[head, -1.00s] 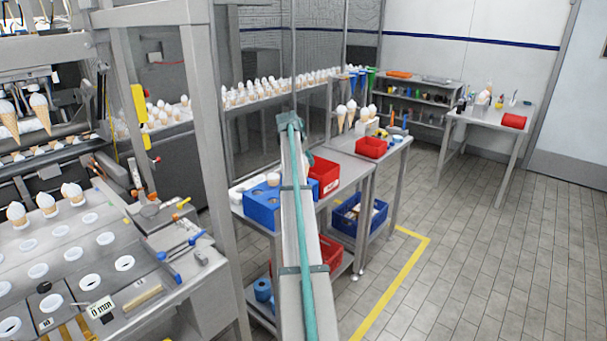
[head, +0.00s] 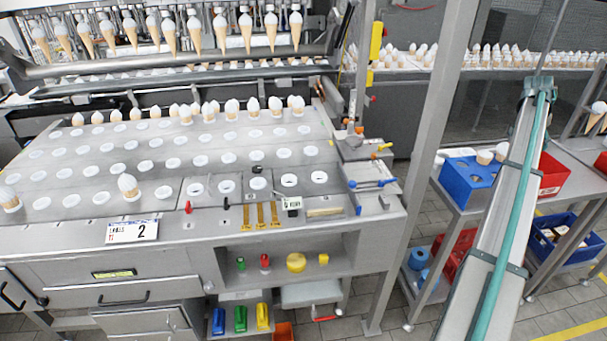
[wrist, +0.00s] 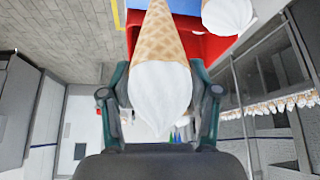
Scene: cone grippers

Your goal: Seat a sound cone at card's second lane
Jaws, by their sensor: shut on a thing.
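In the wrist view my gripper (wrist: 160,98) is shut on a cone (wrist: 160,85) with a waffle body and white top; its narrow end runs out of the frame. My gripper cannot be made out in the head view, where my arm crosses the right side. White-ringed holes line the plate, including front-row holes (head: 195,190) and (head: 227,186). A cone (head: 129,188) stands in the front row above the card, and another (head: 9,199) at far left.
A blue holder (head: 462,185) and a red bin (head: 553,178) stand on the side bench, with cones beside my arm. A steel post (head: 425,130) rises between bench and plate. Hanging cones (head: 220,35) line the machine above the plate's back.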

